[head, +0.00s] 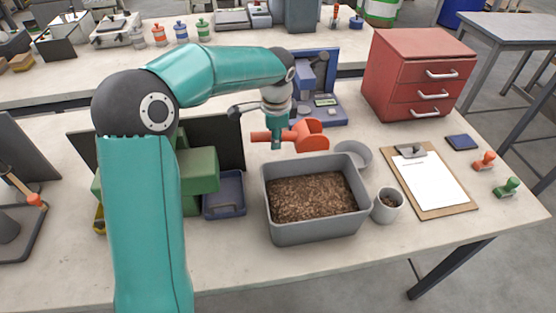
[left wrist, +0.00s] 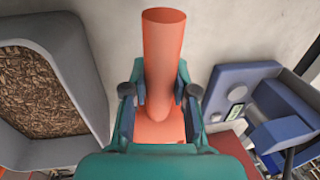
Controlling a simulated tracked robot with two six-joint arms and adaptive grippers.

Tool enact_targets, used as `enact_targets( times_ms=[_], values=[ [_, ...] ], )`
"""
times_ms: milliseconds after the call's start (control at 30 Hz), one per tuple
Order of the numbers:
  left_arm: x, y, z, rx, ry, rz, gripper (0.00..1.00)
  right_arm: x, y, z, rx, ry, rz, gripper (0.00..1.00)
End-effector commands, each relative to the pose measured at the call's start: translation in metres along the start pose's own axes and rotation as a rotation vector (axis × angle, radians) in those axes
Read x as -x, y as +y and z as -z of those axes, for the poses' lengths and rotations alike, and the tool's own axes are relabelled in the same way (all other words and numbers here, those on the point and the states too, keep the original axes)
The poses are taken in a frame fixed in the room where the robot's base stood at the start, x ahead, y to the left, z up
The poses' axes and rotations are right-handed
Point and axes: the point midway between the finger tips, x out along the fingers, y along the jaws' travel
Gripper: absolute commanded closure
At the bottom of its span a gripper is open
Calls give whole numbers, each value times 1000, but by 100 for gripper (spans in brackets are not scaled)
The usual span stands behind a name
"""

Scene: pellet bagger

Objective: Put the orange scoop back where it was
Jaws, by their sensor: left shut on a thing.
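The orange scoop (head: 309,135) is held in my left gripper (head: 277,140), above the table behind the grey bin. Its handle points left and its bowl points right in the head view. In the left wrist view the orange handle (left wrist: 164,50) runs between the two fingers of my left gripper (left wrist: 162,95), which are shut on it. The grey bin (head: 316,233) holds brown pellets; its rim also shows in the left wrist view (left wrist: 85,75). My right gripper is not in view.
A blue scale-like machine (head: 325,100) stands just behind the scoop. A grey round dish (head: 354,153) and a grey cup (head: 388,206) stand right of the bin. A blue tray (head: 224,208) is left of it. A clipboard (head: 430,180) and red drawers (head: 415,75) are farther right.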

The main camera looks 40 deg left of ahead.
Motion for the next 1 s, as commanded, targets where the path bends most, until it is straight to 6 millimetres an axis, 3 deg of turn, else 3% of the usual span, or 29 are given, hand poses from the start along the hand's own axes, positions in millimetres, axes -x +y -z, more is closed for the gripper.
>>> enact_targets(
  times_ms=[100,367,600,967,1000],
  values=[
    [-24,5,-1,0,-2,-1,100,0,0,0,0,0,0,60],
    [-44,8,-1,0,0,1,100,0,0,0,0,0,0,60],
    [-76,15,-1,0,-1,0,100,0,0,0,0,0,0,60],
    [-82,16,0,1,1,2,100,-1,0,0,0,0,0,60],
    [-82,16,0,0,1,1,72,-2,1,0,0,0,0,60]
  ],
)
